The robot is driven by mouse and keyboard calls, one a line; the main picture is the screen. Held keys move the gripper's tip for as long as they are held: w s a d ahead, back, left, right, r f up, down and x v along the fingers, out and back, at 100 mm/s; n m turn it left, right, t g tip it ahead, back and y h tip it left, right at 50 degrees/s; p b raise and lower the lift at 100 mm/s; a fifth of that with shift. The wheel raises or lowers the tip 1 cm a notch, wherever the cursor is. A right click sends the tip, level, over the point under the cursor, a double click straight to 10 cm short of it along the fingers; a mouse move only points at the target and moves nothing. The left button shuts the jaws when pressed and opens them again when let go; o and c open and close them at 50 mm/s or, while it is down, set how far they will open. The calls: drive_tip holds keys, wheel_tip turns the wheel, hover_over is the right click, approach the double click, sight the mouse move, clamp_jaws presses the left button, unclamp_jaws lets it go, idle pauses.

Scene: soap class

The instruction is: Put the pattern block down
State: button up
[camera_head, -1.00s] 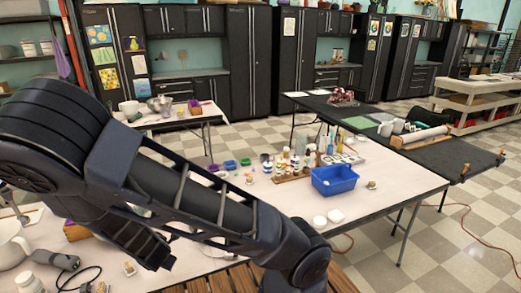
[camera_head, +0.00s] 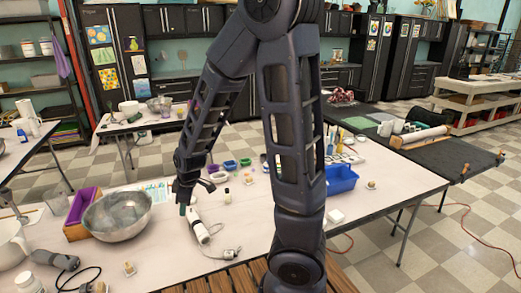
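My gripper (camera_head: 192,196) is above the near part of the white worktable (camera_head: 160,255), between the metal bowl and the row of small cups. It is small and dark here. One dark finger shows on its right side, and a small dark greenish piece (camera_head: 182,209) shows at its lower end. I cannot tell whether that piece is the pattern block or part of a finger, nor whether the gripper is open or shut. No pattern block can be made out for certain elsewhere.
A white hand tool (camera_head: 198,226) with a cord lies just below my gripper. A metal bowl (camera_head: 117,214) and an orange-purple box (camera_head: 82,207) stand to the left. A blue bin (camera_head: 342,178) is at the right, partly behind my arm. Small bottles and cups stand behind.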

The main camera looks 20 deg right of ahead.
drive_tip(key=s+d+r+m+t+h, duration=0.1)
drive_tip(key=s+d+r+m, duration=0.5)
drive_tip(key=d+r, duration=0.5)
drive_tip(key=s+d+r+m+t+h, duration=0.1)
drive_tip(key=s+d+r+m, duration=0.5)
drive_tip(key=d+r, duration=0.5)
drive_tip(key=shift+s+d+r+m, duration=0.2)
drive_tip(key=shift+d+r+m, duration=0.1)
drive_tip(key=shift+d+m, duration=0.7)
drive_tip(key=shift+a, duration=0.1)
drive_tip(key=o, duration=0.4)
